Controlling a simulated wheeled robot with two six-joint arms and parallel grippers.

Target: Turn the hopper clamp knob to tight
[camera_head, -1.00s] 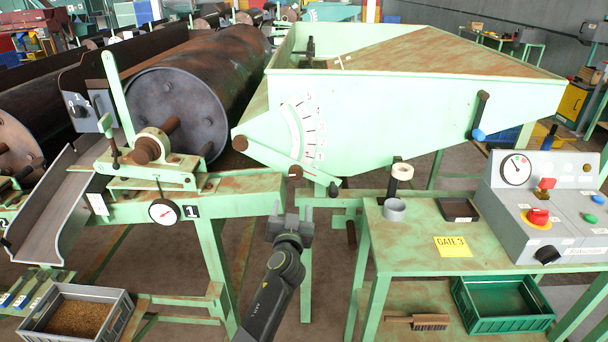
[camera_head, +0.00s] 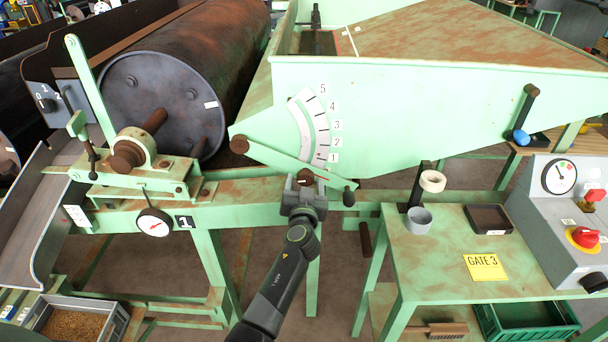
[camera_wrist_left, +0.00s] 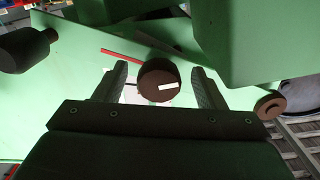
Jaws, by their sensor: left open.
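The hopper clamp knob (camera_head: 306,176) is a small dark brown round knob below the numbered scale on the green hopper (camera_head: 420,110). In the left wrist view the knob (camera_wrist_left: 157,77) shows face-on with a short white mark, slightly tilted. My left gripper (camera_head: 304,186) is open in front of it, partly covering it in the head view. In the wrist view my left gripper's fingers (camera_wrist_left: 159,80) stand on either side of the knob, with a visible gap on each side. My right gripper is not in view.
A green lever (camera_head: 285,165) with a dark end grip (camera_head: 349,196) runs close by the knob. The scale plate (camera_head: 308,128) reads 1 to 5. A green table (camera_head: 440,255) holds a grey cup and a dark tray at right. A dial gauge (camera_head: 154,223) hangs at left.

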